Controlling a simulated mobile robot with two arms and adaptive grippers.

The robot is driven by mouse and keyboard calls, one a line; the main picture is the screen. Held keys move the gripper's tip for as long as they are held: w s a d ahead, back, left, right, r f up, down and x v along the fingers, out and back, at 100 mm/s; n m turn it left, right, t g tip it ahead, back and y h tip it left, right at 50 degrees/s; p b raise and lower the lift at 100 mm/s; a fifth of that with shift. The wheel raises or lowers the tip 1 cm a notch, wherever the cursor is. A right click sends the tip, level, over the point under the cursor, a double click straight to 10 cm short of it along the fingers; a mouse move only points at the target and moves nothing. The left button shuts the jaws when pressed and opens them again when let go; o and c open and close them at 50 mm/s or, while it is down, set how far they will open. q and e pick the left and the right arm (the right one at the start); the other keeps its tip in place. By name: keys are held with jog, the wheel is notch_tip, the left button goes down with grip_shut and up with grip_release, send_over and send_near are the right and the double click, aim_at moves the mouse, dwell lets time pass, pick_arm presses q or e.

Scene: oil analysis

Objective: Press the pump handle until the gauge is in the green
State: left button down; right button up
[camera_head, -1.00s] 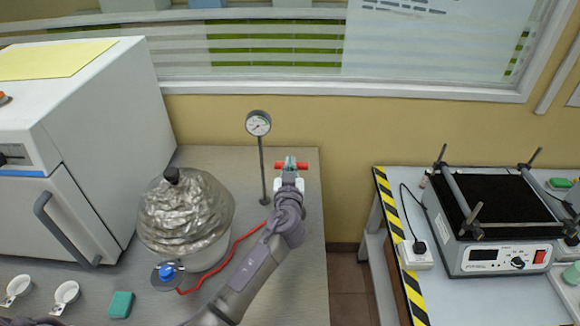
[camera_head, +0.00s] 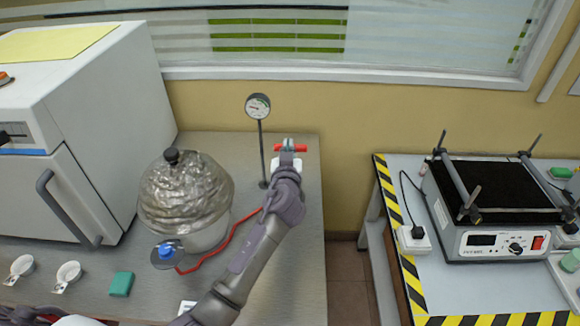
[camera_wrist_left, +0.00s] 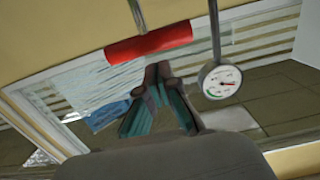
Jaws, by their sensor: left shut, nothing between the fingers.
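The red pump handle (camera_head: 290,148) is a short horizontal bar near the back right of the left bench. In the left wrist view the red handle (camera_wrist_left: 148,46) lies just beyond my fingertips. My left gripper (camera_head: 288,146) is shut and empty, right at the handle; I cannot tell whether they touch. Its fingers also show in the left wrist view (camera_wrist_left: 157,72). The round white gauge (camera_head: 257,106) stands on a thin post left of the handle. Its dial (camera_wrist_left: 221,81) has a green arc; the needle's exact reading is too small to tell. My right gripper is out of view.
A foil-covered vessel (camera_head: 185,196) stands left of my arm, with a red hose (camera_head: 222,247) running close by. A white cabinet (camera_head: 85,130) fills the left side. A second table with a shaker (camera_head: 495,212) stands right, beyond a gap.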

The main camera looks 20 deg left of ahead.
pick_arm(q)
jog(key=b+v, duration=0.2)
jog(key=v, duration=0.7)
jog(key=shift+s+d, duration=0.15)
jog(key=shift+s, duration=0.2)
jog(key=shift+r, duration=0.1)
